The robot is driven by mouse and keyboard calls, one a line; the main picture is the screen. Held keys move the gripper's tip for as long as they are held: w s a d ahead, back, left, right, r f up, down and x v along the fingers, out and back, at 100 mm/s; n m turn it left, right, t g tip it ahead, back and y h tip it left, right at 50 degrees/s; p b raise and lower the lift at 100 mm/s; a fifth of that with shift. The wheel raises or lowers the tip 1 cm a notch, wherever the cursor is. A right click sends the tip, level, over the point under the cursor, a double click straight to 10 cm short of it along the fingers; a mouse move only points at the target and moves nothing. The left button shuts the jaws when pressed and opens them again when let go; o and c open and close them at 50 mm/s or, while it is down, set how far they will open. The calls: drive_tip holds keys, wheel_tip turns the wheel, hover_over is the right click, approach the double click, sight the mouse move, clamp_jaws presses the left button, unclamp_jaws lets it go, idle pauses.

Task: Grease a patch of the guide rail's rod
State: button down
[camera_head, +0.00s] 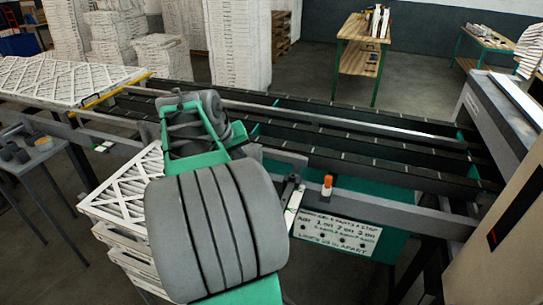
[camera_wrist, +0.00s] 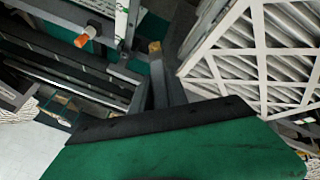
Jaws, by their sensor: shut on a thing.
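My gripper (camera_wrist: 158,84) shows in the wrist view as grey fingers beyond a green and black body. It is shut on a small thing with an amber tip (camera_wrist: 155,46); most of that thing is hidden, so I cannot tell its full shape. In the head view my grey and green arm covers most of the gripper. A long grey guide rail (camera_head: 300,108) runs along the far side of the conveyor, with a bright stretch at its right. I cannot make out its rod or any grease patch clearly.
An orange-capped fitting (camera_head: 326,186) stands at the conveyor's near edge; it also shows in the wrist view (camera_wrist: 88,36). Below it hangs a lettered sign (camera_head: 336,233). Stacked white filters (camera_head: 118,200) lie left of my arm. A tan cabinet (camera_head: 503,235) stands at right.

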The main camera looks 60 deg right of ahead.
drive_tip(key=s+d+m+g, duration=0.1)
drive_tip(key=s+d, duration=0.6)
drive_tip(key=shift+m, duration=0.3)
drive_tip(key=f+b, duration=0.4)
drive_tip(key=b, duration=0.1)
drive_tip(key=shift+s+f, duration=0.25)
